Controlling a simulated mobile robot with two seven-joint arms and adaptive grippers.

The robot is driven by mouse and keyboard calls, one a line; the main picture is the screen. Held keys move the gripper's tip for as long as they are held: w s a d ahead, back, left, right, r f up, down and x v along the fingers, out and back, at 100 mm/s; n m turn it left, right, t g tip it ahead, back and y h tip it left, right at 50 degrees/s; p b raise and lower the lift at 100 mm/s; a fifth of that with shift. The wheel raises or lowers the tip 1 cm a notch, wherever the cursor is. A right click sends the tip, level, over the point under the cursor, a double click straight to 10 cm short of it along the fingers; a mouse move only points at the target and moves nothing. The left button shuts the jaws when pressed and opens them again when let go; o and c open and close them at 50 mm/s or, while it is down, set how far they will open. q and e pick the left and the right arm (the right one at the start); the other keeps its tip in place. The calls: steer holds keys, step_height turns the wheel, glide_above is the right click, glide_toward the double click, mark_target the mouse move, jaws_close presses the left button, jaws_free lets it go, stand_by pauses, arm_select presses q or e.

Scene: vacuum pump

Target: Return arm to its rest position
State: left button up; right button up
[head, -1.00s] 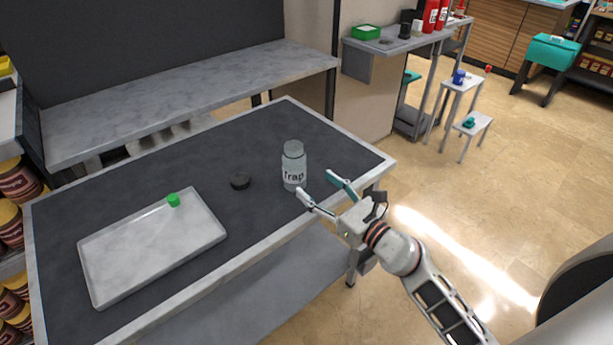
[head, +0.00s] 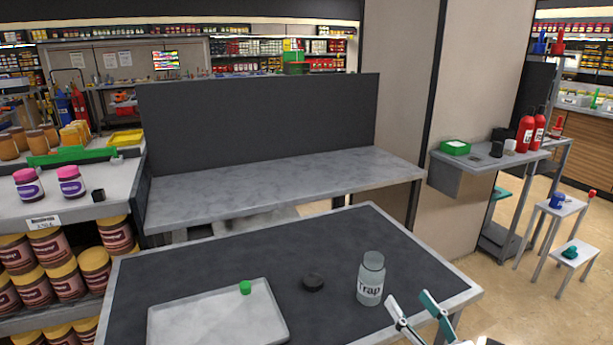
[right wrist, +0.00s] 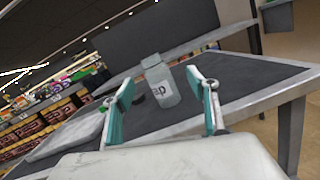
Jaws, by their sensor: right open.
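My right gripper (head: 420,316) is at the lower right of the head view, by the near right edge of the dark-topped table (head: 225,262). Its two teal and white fingers are spread apart with nothing between them. In the right wrist view the open fingers (right wrist: 166,105) frame the clear bottle labelled "Trap" (right wrist: 161,82), which stands upright on the table ahead of them. The bottle (head: 371,279) also shows in the head view, to the left of the fingers and apart from them. My left gripper is not in view.
A black round cap (head: 313,282) lies left of the bottle. A pale tray (head: 215,318) with a green cap (head: 245,288) on it is at the table's left. A grey raised shelf (head: 285,182) runs behind. A side stand with red bottles (head: 525,134) is at the right.

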steer(key=s+d+r+m+h, duration=0.2)
steer(key=d+m+h, duration=0.3)
steer(key=m, duration=0.3)
steer(key=s+d+r+m+h, duration=0.2)
steer(key=s+d+m+h, duration=0.1)
steer(key=d+m+h, duration=0.3)
steer(key=s+d+f+m+g+h, duration=0.2)
steer(key=s+d+f+m+g, duration=0.3)
steer(key=s+f+m+g, duration=0.55)
steer(key=s+a+f+m+g+y, duration=0.25)
steer(key=s+a+f+m, duration=0.25)
steer(key=s+f, duration=0.3)
steer(key=w+a+f+m+t+y+p, duration=0.1)
steer(key=w+a+f+m+t+y, duration=0.1)
steer(key=a+f+y, duration=0.6)
steer(key=shift+w+a+f+m+t, duration=0.35)
steer(key=shift+a+f+t, duration=0.95)
steer(key=shift+a+f, duration=2.05)
steer(key=shift+s+a+r, duration=0.1)
steer(key=shift+a+r, duration=0.55)
